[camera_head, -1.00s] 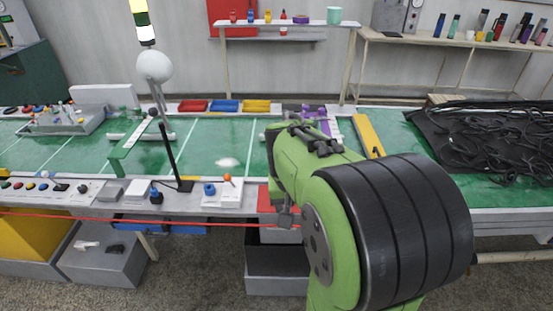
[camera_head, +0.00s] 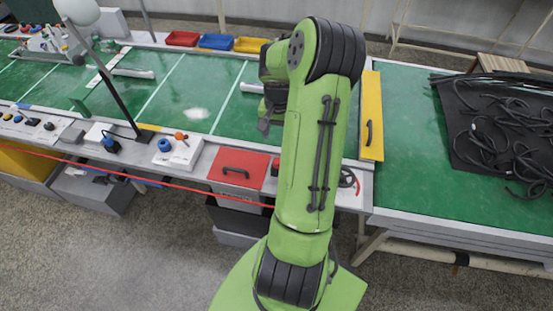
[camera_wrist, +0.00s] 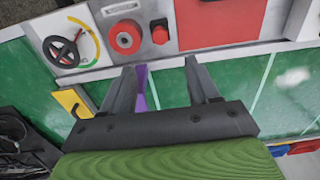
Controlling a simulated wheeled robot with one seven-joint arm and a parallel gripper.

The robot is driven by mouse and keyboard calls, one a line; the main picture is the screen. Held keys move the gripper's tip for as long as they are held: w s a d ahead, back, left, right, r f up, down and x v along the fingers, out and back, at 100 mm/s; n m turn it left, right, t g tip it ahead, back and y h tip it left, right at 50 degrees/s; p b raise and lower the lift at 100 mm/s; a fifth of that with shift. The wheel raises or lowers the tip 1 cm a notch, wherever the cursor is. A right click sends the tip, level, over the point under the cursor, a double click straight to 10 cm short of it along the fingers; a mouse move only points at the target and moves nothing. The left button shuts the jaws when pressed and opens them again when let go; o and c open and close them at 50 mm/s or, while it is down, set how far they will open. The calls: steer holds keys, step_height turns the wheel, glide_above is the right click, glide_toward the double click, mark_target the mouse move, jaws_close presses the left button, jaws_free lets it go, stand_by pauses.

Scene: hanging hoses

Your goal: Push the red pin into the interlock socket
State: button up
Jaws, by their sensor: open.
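My gripper (camera_wrist: 161,66) is open and empty above the bench's front panel in the wrist view. In the head view it shows dark (camera_head: 266,118) over the green surface, partly hidden by my arm. I cannot identify the interlock socket for sure. My arm hides most of this stretch in the head view.
A red panel (camera_head: 239,167) with a black handle and a handwheel (camera_head: 347,178) flank this stretch. A yellow panel (camera_head: 371,116) lies behind. A red cord (camera_head: 150,180) runs along the front edge. Black hoses (camera_head: 505,140) lie at right. A thin dark post (camera_head: 110,85) stands left.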

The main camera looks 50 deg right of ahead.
mark_target(277, 161)
step_height(277, 161, down, 13)
steer(key=shift+f+b, duration=0.1)
steer(key=shift+b, duration=0.8)
steer(key=shift+a, duration=0.1)
